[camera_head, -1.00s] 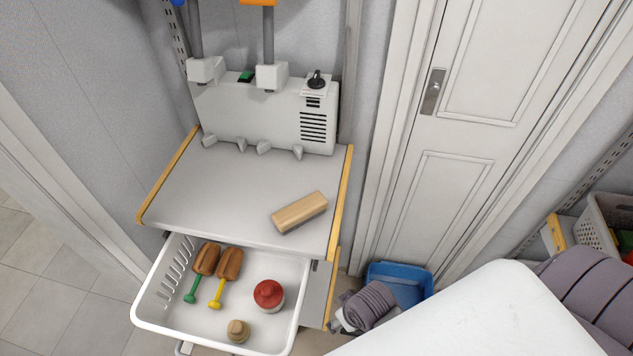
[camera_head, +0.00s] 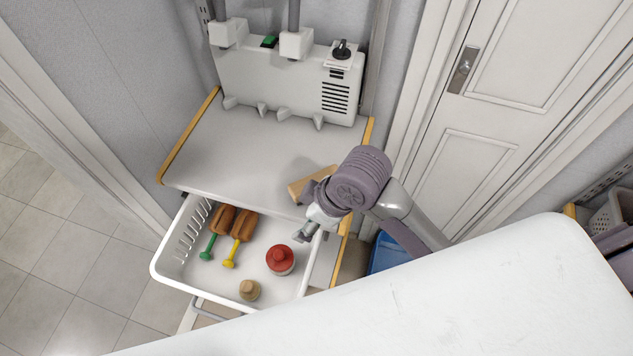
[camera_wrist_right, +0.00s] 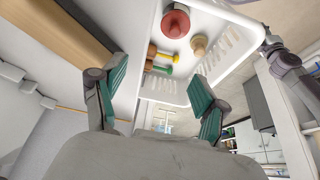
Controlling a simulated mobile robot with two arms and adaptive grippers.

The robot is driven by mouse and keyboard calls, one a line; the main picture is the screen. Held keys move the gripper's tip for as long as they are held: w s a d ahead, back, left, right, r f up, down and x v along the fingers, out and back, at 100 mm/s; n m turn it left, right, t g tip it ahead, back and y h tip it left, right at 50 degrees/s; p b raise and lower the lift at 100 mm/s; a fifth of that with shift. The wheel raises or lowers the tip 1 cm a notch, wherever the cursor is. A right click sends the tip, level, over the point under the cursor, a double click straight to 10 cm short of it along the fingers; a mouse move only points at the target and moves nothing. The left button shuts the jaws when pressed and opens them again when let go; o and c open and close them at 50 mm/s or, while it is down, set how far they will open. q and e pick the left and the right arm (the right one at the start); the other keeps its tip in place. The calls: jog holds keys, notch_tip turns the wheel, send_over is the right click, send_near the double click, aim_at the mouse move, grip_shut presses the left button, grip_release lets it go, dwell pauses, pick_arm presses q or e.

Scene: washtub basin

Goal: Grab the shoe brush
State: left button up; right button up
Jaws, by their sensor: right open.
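A light wooden block-shaped brush (camera_head: 302,186), which I take to be the shoe brush, lies on the grey shelf top near its right front corner. My right arm partly covers it. In the right wrist view a large brown wooden block (camera_wrist_right: 55,32), apparently the same brush, fills the upper left, to the left of the fingers. My right gripper (camera_head: 306,231) is open and empty, in front of the brush near the drawer's right edge. Its green-padded fingers are spread in the right wrist view (camera_wrist_right: 158,75).
Below the shelf, a white basket drawer (camera_head: 160,266) is pulled out. It holds two brown-headed brushes with green (camera_head: 208,248) and yellow (camera_head: 236,250) handles, a red-topped jar (camera_head: 280,260) and a small tan knob-like item (camera_head: 250,290). The shelf's middle (camera_head: 240,150) is clear.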

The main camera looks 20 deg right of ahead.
jog(key=w+r+n+g+h, duration=0.1)
jog(key=w+r+n+g, duration=0.1)
jog(key=w+r+n, duration=0.3)
notch_tip(320, 180, up, 5)
jog(key=n+h, duration=0.3)
jog(key=n, duration=0.1)
send_over(320, 178)
jog(key=shift+g, duration=0.4)
notch_tip(320, 178, down, 8)
jog(key=shift+f+p, duration=0.1)
jog(key=shift+p, duration=0.45)
jog(key=f, duration=0.2)
jog(key=f+p, duration=0.1)
jog(key=f, duration=0.1)
jog(key=shift+d+f+p, duration=0.2)
jog(key=shift+f+p, duration=0.1)
jog(key=shift+f, duration=0.35)
jog(key=c, duration=1.3)
jog(key=shift+r, duration=0.15)
